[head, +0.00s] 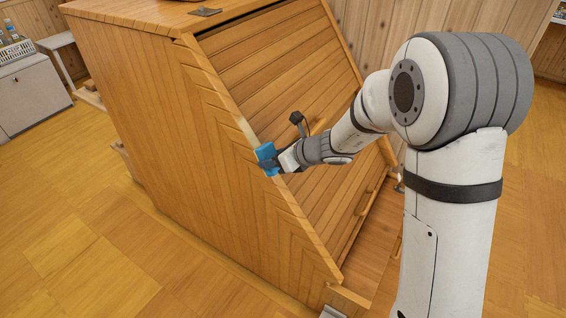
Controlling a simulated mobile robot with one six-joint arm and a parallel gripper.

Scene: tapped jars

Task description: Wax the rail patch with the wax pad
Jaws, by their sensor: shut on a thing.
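The wax pad (266,152) is a small blue block at the middle of the head view. My gripper (275,162) is shut on it. The pad is at the sloping edge rail (300,222) of a large wooden cabinet. A paler stretch on this rail, which looks like the rail patch (247,130), shows just above and left of the pad. The pad covers part of the rail, so the lower end of the patch is hidden. The pad looks to be on or very close to the rail; I cannot tell whether it touches.
The wooden cabinet (150,110) has a slatted sloping front (285,60) beside the rail. A grey cabinet (32,92) with a white basket (15,50) stands at the far left. The wooden floor (70,230) at the left is clear.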

